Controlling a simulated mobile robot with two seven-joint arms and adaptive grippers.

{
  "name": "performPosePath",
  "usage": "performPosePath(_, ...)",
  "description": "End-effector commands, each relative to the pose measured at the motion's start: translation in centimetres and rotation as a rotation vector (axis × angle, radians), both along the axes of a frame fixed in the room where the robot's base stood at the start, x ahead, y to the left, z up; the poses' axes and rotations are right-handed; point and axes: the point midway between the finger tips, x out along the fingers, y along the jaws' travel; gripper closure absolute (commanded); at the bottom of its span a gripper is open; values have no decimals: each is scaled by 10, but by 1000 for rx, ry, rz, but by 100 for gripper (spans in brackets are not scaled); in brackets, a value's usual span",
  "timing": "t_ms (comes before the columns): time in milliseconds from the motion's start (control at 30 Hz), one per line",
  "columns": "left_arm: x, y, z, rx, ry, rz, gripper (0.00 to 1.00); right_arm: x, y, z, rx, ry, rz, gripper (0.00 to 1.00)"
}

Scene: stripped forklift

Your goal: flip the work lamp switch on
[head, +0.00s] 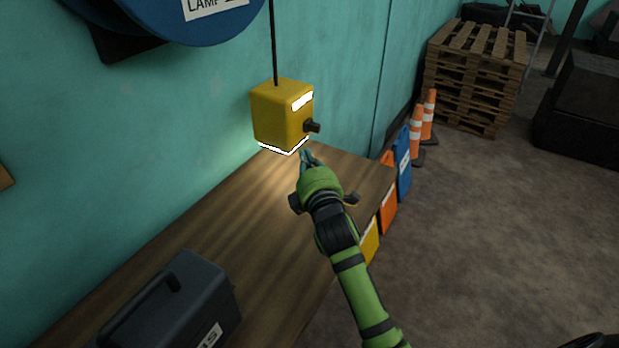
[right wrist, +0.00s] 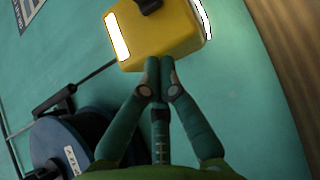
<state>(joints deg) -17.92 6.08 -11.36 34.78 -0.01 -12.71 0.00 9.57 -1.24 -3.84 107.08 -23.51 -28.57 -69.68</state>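The yellow work lamp (head: 275,115) hangs on a dark cord above the bench. Its black switch knob (head: 312,127) sticks out from its right-hand face; the knob's exact setting is too small to tell. The lamp's lower edge glows white and the bench below is lit. My right gripper (head: 307,157) is just below the lamp and the knob. In the right wrist view the gripper's fingertips (right wrist: 158,65) are together and empty, at the lamp's near edge; contact cannot be told. The knob (right wrist: 150,5) lies beyond them at the top edge. My left gripper is out of view.
A wooden bench (head: 215,215) runs along the teal wall. A dark case (head: 175,300) stands on its near end. A blue reel (head: 160,18) labelled LAMP is above. Orange cones (head: 417,130) and pallets (head: 475,75) stand beyond. The floor at right is largely clear.

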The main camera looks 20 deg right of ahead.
Motion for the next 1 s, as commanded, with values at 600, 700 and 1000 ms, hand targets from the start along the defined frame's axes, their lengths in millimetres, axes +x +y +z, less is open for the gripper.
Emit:
performPosePath(600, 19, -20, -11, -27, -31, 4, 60, -51, 6, 0, -1, 1, -1, 100)
performPosePath(700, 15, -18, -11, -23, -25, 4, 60, -51, 6, 0, -1, 1, -1, 100)
performPosePath(1000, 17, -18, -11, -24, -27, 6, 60, -51, 6, -1, -1, 1, -1, 100)
